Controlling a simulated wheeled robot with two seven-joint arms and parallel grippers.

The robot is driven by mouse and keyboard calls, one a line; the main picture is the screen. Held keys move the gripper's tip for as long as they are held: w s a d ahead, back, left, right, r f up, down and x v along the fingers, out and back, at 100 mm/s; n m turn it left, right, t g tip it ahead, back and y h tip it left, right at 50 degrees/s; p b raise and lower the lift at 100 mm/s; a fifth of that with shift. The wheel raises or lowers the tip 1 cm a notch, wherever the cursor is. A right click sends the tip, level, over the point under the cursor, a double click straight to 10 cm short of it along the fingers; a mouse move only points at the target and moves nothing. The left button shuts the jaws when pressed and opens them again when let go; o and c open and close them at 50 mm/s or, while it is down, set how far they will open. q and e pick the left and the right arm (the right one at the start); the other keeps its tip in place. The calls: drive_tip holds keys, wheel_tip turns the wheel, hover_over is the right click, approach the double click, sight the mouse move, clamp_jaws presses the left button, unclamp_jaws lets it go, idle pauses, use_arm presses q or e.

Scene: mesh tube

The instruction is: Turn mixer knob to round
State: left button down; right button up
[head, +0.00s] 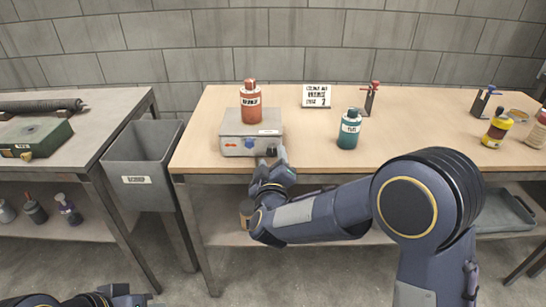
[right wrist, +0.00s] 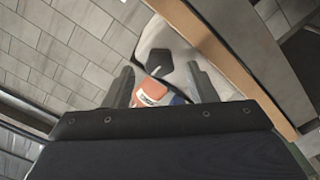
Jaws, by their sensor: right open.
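The mixer (head: 232,146) is a light grey box at the front left of the wooden table, with an orange-red bottle (head: 251,104) standing on top. Its front shows small red and blue marks. My right gripper (head: 271,155) is at the right part of the mixer's front and hides most of the knob there. In the right wrist view the dark grey knob (right wrist: 160,62) shows between and just beyond the open fingers (right wrist: 163,80). I cannot tell whether they touch it. Part of my left arm shows at the bottom left edge; its jaws cannot be made out.
A teal bottle (head: 349,130), a white sign (head: 316,95) and a red-topped stand (head: 372,98) are on the table to the right. A grey bin (head: 140,160) hangs left, beside another bench (head: 85,115).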

sight(271, 151)
drive_tip(key=shift+w, duration=1.35)
drive_tip(key=c, duration=1)
